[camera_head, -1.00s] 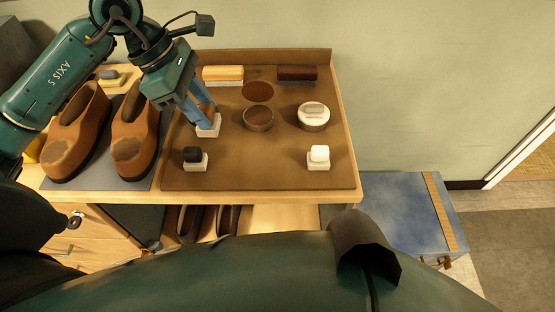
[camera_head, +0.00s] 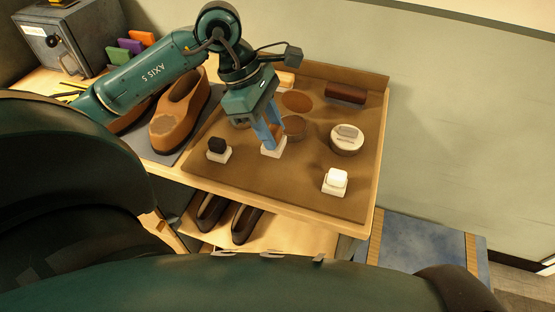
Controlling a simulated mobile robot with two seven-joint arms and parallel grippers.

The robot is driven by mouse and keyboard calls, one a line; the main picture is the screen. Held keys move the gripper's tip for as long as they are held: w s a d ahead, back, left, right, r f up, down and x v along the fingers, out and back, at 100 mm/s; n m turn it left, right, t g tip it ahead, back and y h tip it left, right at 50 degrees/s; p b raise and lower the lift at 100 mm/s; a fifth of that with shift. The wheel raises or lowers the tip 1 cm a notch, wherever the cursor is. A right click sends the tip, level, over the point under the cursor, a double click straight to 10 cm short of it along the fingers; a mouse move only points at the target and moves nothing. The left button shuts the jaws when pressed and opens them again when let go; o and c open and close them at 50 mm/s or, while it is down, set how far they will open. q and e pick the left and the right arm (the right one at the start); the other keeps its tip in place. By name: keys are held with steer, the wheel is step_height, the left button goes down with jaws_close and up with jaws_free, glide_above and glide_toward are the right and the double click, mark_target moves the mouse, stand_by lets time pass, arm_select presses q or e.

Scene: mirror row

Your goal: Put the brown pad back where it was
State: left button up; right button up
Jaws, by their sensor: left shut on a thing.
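My left gripper (camera_head: 270,140) points down over the brown board (camera_head: 240,172) and is shut on the brown pad. Only the pad's pale base (camera_head: 273,149) shows below the blue fingers; its top is hidden between them. The pad is between the black-topped pad (camera_head: 217,145) on the left and the white-topped pad (camera_head: 336,178) on the right, nearer the first. I cannot tell whether its base touches the board. My right gripper is not in view.
A brown tin (camera_head: 294,126) stands just behind the gripper. A round tin with a white lid (camera_head: 347,143), a dark brush (camera_head: 346,92) and a pale-handled brush (camera_head: 285,79) are also on the board. Brown shoes (camera_head: 181,115) stand at left. The board's front strip is bare.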

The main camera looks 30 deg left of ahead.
mark_target(271, 154)
arm_select(q)
step_height(271, 154, down, 3)
steer(key=shift+r, duration=0.15)
step_height(271, 154, down, 4)
steer(key=shift+f, duration=0.1)
steer(key=shift+f+p, duration=0.15)
steer(key=shift+p, duration=0.15)
steer(key=shift+f+b, duration=0.25)
steer(key=shift+b, duration=0.05)
steer(key=o, duration=0.9)
steer(key=shift+r, duration=0.1)
steer(key=shift+r, duration=0.1)
